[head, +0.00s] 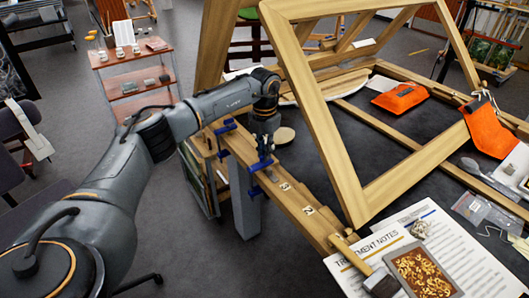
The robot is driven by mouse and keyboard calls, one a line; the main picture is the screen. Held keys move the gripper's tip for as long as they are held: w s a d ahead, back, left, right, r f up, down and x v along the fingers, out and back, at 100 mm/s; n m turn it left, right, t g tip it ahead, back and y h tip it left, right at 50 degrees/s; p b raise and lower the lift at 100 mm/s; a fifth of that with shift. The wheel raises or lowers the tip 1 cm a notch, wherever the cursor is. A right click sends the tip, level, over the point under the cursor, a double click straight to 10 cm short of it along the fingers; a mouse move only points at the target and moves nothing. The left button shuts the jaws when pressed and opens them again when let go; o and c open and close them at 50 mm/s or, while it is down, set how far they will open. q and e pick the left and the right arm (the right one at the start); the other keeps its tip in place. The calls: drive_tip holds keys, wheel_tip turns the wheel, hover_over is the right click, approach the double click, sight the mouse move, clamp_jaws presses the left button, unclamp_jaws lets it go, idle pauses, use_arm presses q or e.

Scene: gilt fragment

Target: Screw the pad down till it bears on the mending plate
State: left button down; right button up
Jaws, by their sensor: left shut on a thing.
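My left arm reaches in from the left, and its gripper (264,148) points down at the wooden rail. It is shut at a blue clamp (258,166) on the rail; the fingers are small and dark, and they hide the part of the clamp they hold. The clamp's pad is too small to make out, so I cannot tell its gap to any plate. Small pale mending plates (285,187) and (308,210) lie on the rail nearer to me. A second blue clamp (225,128) sits farther back on the rail. My right gripper is not in view.
A large wooden frame (333,130) rises right of the rail. A shelf cart (133,82) stands back left. Open floor lies left.

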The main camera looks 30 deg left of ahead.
use_arm(q)
drive_tip(key=m+b, duration=0.1)
drive_tip(key=m, duration=0.5)
drive_tip(key=shift+f, duration=0.1)
drive_tip(key=m, duration=0.6)
drive_tip(key=shift+b, duration=0.4)
drive_tip(key=c, duration=1.4)
unclamp_jaws()
